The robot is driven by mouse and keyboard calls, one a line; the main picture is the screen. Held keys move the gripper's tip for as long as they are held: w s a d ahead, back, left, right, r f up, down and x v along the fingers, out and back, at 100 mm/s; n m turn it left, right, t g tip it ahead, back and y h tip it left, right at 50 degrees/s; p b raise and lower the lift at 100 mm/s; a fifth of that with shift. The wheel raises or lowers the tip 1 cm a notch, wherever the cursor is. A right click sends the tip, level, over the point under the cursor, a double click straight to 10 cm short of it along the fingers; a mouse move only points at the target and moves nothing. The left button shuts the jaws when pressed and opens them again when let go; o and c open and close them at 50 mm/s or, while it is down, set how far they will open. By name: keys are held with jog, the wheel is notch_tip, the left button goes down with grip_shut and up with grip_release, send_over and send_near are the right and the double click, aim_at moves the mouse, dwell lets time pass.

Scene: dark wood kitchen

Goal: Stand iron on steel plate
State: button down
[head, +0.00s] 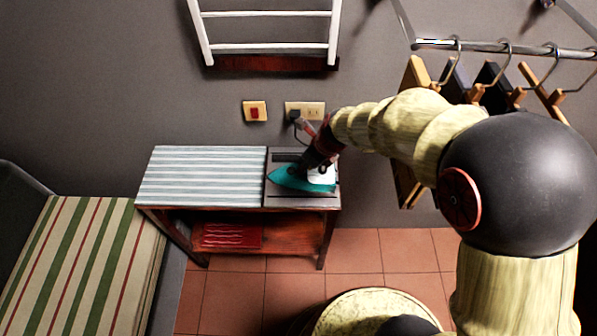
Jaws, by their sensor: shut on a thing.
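The teal and white iron (303,179) is over the grey steel plate (300,201) at the right end of the small wooden ironing table. Its teal side faces me and its tip points left. I cannot tell whether it touches the plate. My gripper (312,165) is shut on the iron from above and behind. The fingers are dark and small, and partly hide the iron's handle.
A striped ironing pad (202,177) covers the table's left part, with a red folded cloth (231,236) on the shelf below. Wall sockets (305,109) sit behind. Hangers (505,75) hang from a rail at right. A striped bed (80,262) stands at left.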

aim_at(307, 170)
jog(key=shift+w+d+f+b, duration=0.2)
jog(key=shift+w+d+f, duration=0.05)
jog(key=shift+w+f, duration=0.3)
jog(key=shift+w+d+f+b, duration=0.2)
jog(key=shift+w+f, duration=0.3)
jog(key=shift+w+f+b, duration=0.2)
jog(key=shift+f+b, duration=0.65)
jog(key=shift+f, duration=0.85)
jog(key=c, duration=1.7)
grip_release()
jog(key=shift+s+d+f, duration=0.1)
jog(key=shift+s+f, duration=0.05)
jog(key=shift+f, duration=0.05)
jog(key=shift+c, duration=0.2)
jog(key=shift+o, duration=0.3)
jog(key=p+v, duration=0.4)
jog(key=v, duration=0.8)
jog(key=shift+r, duration=0.25)
